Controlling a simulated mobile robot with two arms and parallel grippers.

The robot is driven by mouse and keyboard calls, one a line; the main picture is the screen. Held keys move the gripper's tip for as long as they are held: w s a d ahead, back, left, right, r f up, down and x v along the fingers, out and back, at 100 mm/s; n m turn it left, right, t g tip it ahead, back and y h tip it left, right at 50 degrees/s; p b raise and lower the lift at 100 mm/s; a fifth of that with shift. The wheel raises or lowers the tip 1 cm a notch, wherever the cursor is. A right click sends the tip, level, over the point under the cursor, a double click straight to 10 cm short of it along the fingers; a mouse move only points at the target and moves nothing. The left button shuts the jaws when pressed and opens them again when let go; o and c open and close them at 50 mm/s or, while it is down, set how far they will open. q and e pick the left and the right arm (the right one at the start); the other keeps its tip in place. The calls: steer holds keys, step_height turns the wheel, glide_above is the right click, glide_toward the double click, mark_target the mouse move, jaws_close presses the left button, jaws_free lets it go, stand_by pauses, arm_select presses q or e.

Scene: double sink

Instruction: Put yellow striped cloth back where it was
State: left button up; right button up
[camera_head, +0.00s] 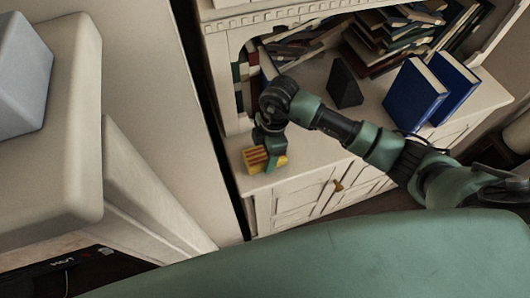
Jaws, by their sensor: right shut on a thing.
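The yellow striped cloth (256,160) shows as a small yellow block with red stripes at the left front corner of the white cabinet's top (310,150). My right gripper (270,150) reaches down over it from above and is shut on it. The gripper's fingers partly hide the cloth. I cannot tell whether the cloth touches the cabinet top. My left gripper is not in view.
Two blue books (416,95) stand on the right of the cabinet top, with a dark block (344,84) left of them. Stacked books (395,35) fill the shelf behind. A grey-blue box (22,75) sits on pale furniture (75,120) at left.

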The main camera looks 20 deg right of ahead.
steer(key=shift+f, duration=0.15)
steer(key=o, duration=1.2)
steer(key=shift+r, duration=0.35)
steer(key=r, duration=0.4)
steer(key=d+r+b, duration=0.1)
steer(key=r, duration=0.2)
steer(key=r+b, duration=0.1)
steer(key=r, duration=0.3)
steer(key=shift+d+r, duration=0.3)
steer(key=shift+d, duration=0.05)
